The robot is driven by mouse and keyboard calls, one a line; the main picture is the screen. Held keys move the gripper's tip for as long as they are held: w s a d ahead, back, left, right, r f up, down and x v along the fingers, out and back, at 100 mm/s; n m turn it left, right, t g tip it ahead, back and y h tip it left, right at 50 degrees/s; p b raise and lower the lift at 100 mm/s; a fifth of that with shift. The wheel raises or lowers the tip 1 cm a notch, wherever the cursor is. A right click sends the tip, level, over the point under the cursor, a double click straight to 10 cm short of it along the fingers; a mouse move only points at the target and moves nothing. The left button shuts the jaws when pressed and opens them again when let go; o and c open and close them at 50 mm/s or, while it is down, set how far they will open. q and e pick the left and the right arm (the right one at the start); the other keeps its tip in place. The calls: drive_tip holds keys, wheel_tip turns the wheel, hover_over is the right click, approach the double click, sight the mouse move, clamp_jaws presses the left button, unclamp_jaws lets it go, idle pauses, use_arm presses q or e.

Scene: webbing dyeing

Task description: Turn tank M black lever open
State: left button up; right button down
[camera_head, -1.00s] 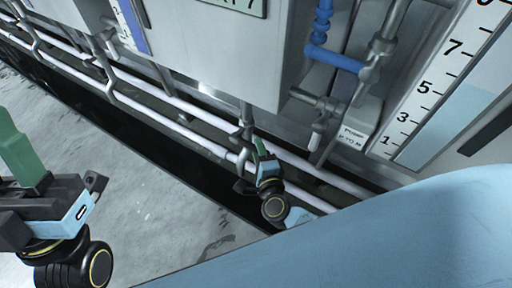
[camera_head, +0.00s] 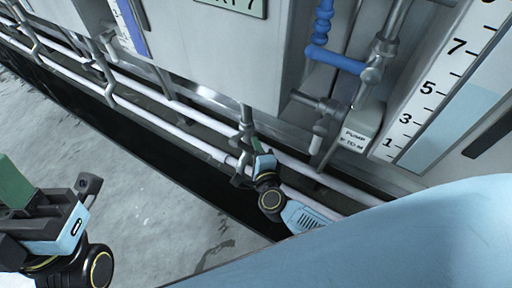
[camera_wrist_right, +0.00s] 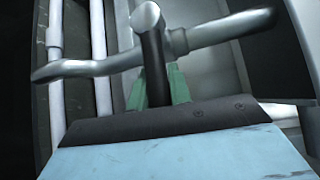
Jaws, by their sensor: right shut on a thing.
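The black lever (camera_wrist_right: 156,65) shows in the right wrist view as a dark bar below a round grey metal cap, with a curved grey pipe passing behind it. My right gripper (camera_wrist_right: 158,88) is shut on this bar between its green fingers. In the head view my right gripper (camera_head: 253,147) is at a grey valve (camera_head: 246,128) on the low piping below the tank (camera_head: 225,50); the lever is too small and covered to make out there. My left gripper (camera_head: 12,185) is at the lower left, away from the pipes, with a green finger showing; its opening is unclear.
White pipes (camera_head: 165,123) run along the tank base above a dark trough (camera_head: 140,155). A blue pipe (camera_head: 322,40), a box marked PUMP (camera_head: 357,133) and a level scale (camera_head: 430,100) stand right of the gripper. Grey floor (camera_head: 130,215) is open at left.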

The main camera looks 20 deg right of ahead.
drive_tip(key=shift+f, duration=0.2)
drive_tip(key=shift+w+a+f+m+t+h, duration=0.1)
drive_tip(key=shift+w+f+m+t+h, duration=0.1)
drive_tip(key=shift+f+m+t, duration=0.65)
drive_tip(key=shift+w+a+f+m+t+h, duration=0.15)
drive_tip(key=shift+f+m+t, duration=0.4)
drive_tip(key=shift+m+t, duration=0.6)
drive_tip(key=c, duration=1.3)
unclamp_jaws()
